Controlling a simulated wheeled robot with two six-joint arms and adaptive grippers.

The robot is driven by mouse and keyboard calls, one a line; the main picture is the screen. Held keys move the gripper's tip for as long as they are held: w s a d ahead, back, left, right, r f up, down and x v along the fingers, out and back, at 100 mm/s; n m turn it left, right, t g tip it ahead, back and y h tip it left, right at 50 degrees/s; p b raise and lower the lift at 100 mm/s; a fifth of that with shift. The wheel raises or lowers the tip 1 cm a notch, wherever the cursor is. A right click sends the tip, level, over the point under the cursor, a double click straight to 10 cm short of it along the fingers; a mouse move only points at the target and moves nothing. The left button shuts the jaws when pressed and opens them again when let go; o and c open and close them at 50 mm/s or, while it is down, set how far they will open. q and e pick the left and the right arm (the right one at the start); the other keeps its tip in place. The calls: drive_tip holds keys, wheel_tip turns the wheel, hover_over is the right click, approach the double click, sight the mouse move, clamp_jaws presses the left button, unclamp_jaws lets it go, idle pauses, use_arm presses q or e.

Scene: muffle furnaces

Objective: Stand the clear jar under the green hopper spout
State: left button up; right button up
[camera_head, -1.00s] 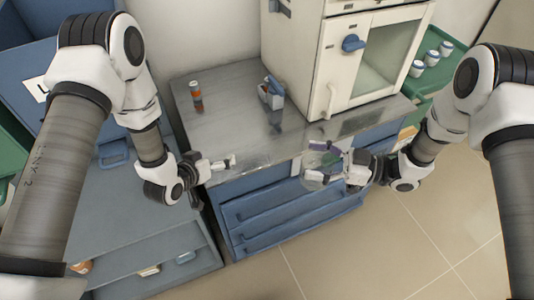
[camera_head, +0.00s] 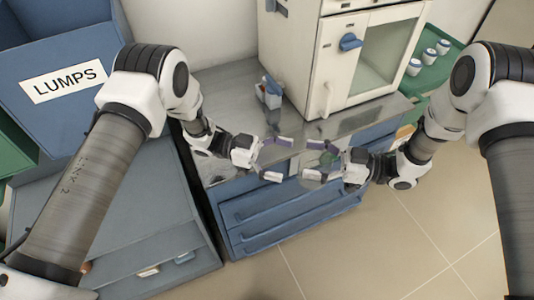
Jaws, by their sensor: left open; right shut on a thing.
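The clear jar (camera_head: 325,160) is in my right gripper (camera_head: 315,160), held in front of the bench's front edge. It is see-through, so its outline and tilt are hard to tell. My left gripper (camera_head: 279,160) is open and empty, just left of the jar, its fingers pointing towards it with a small gap. A green bin-like part (camera_head: 14,150) shows at the far left edge, cut off by the frame. I cannot tell whether it is the green hopper, and no green spout shows.
A blue bin labelled LUMPS (camera_head: 62,82) stands at upper left, above a grey-blue cabinet (camera_head: 150,225). A cream furnace (camera_head: 345,60) stands on the metal bench (camera_head: 235,90), beside a small blue-and-white holder (camera_head: 268,92). A green tray (camera_head: 440,70) with white-capped jars is at right.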

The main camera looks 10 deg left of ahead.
sight(311, 166)
use_arm(q)
drive_tip(key=d, duration=0.4)
drive_tip(key=s+d, duration=0.1)
drive_tip(key=d, duration=0.2)
drive_tip(key=shift+a, duration=0.1)
drive_tip(key=c, duration=1.1)
drive_tip(key=shift+c, duration=0.5)
use_arm(e)
drive_tip(key=o, duration=1.1)
